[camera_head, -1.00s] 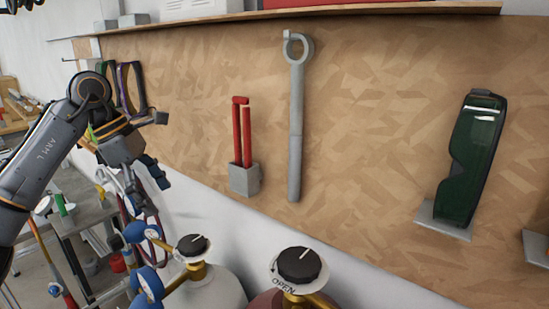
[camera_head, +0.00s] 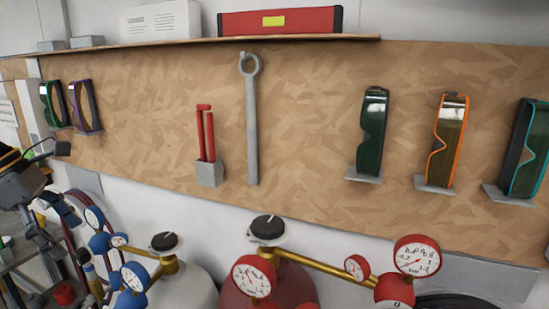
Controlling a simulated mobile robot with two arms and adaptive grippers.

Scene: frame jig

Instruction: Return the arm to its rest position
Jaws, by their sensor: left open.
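My left gripper (camera_head: 62,181) is at the left edge of the head view, in front of the lower left of the wooden board. Its fingers are spread apart, with nothing between them. Most of my left arm is cut off by the picture's edge. My right gripper is not in view.
The wooden board (camera_head: 310,130) holds a wrench (camera_head: 251,120), a red-handled tool (camera_head: 205,135) and several goggles, including a green pair (camera_head: 372,135) and an orange-rimmed pair (camera_head: 447,140). A shelf above bears a red level (camera_head: 282,20). Gas cylinders with gauges (camera_head: 418,255) stand below.

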